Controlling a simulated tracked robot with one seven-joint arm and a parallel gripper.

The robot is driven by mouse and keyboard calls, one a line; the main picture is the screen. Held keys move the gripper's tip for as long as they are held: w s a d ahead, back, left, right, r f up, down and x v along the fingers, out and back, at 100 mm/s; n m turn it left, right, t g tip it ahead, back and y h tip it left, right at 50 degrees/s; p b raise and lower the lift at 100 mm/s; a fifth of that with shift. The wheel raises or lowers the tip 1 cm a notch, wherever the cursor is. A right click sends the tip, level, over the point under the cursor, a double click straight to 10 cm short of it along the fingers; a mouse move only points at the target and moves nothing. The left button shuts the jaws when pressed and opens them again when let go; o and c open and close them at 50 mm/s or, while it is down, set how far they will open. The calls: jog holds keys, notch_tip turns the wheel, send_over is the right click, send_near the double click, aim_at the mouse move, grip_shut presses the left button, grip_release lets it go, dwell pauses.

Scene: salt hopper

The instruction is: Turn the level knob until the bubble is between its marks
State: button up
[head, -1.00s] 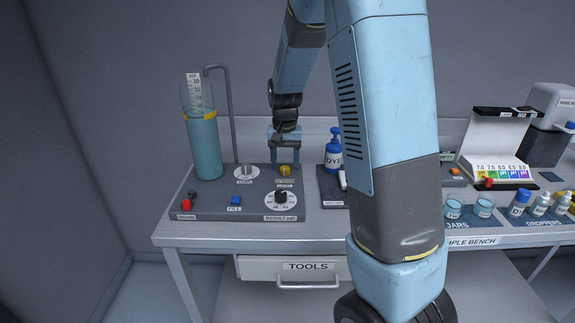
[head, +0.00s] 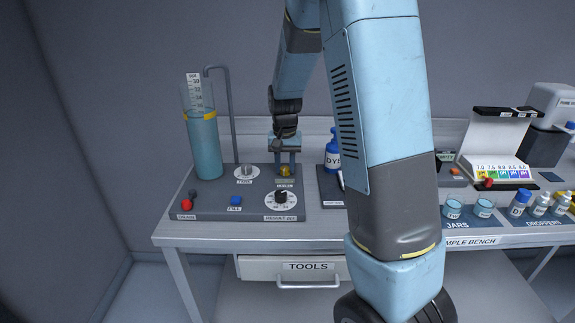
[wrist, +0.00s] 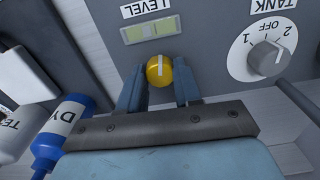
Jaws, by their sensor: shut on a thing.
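The yellow level knob (wrist: 159,71) has a white pointer line and sits on the grey panel (head: 250,206). It also shows in the head view (head: 285,170), between the fingers. My gripper (wrist: 160,88) is shut on the knob, one blue finger on each side; it also shows in the head view (head: 285,167). The level window (wrist: 151,31) beside the knob is a pale green strip with a lighter patch. The bubble and its marks are too small to tell apart. The LEVEL label (wrist: 145,8) is next to it.
The tank knob (wrist: 267,58) is close to the gripper's right in the wrist view. A blue dye bottle (head: 333,150) stands right of the panel. A tall liquid cylinder (head: 205,145) and a bent pipe (head: 230,110) stand at left. A dark dial (head: 281,197) is in front.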

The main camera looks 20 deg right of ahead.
aim_at(285, 168)
jog(key=shift+c, duration=0.8)
jog(key=shift+m, duration=1.3)
jog(key=shift+d, duration=0.1)
jog(key=o, duration=1)
jog(key=shift+o, duration=0.2)
jog(key=shift+r, duration=0.15)
notch_tip(285, 168, up, 13)
jog(key=shift+r, duration=0.2)
